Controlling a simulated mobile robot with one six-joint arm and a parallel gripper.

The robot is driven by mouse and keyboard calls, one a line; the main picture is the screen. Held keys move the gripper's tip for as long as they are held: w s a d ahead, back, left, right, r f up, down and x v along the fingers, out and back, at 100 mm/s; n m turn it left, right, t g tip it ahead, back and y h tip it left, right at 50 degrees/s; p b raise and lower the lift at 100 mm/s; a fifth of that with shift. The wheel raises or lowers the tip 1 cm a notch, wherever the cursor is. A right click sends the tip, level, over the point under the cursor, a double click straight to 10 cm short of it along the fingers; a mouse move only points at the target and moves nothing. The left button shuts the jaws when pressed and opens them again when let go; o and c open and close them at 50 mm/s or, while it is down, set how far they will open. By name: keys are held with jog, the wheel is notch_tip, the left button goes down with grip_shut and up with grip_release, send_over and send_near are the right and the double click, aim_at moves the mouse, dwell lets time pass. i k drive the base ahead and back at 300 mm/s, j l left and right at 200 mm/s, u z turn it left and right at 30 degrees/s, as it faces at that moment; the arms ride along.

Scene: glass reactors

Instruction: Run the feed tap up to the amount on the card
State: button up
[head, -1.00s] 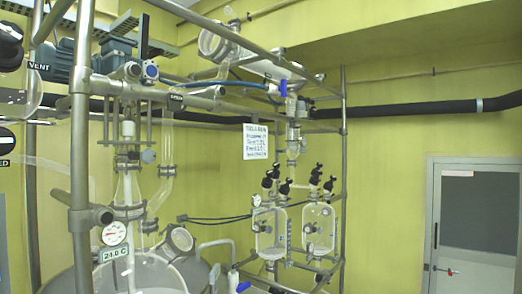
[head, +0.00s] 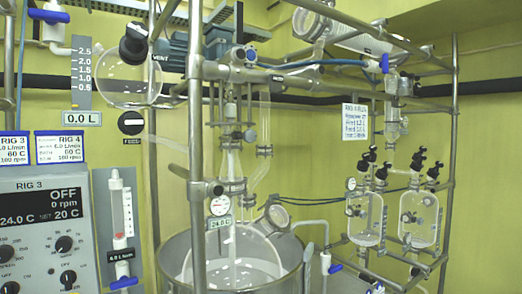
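The feed tap (head: 131,123) is a round black knob with a pale bar on it, and a small label under it appears to read FEED. Above it, a glass feed vessel (head: 128,80) hangs beside a grey scale (head: 82,72) marked up to 2.5. A display (head: 84,118) under the scale reads 0.0 L. A black knob (head: 133,45) marked VENT sits on top of the vessel. My gripper is not in view.
Two glass vessels (head: 365,215) hang at right.

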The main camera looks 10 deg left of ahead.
aim_at(51, 18)
jog(key=u, duration=1.2)
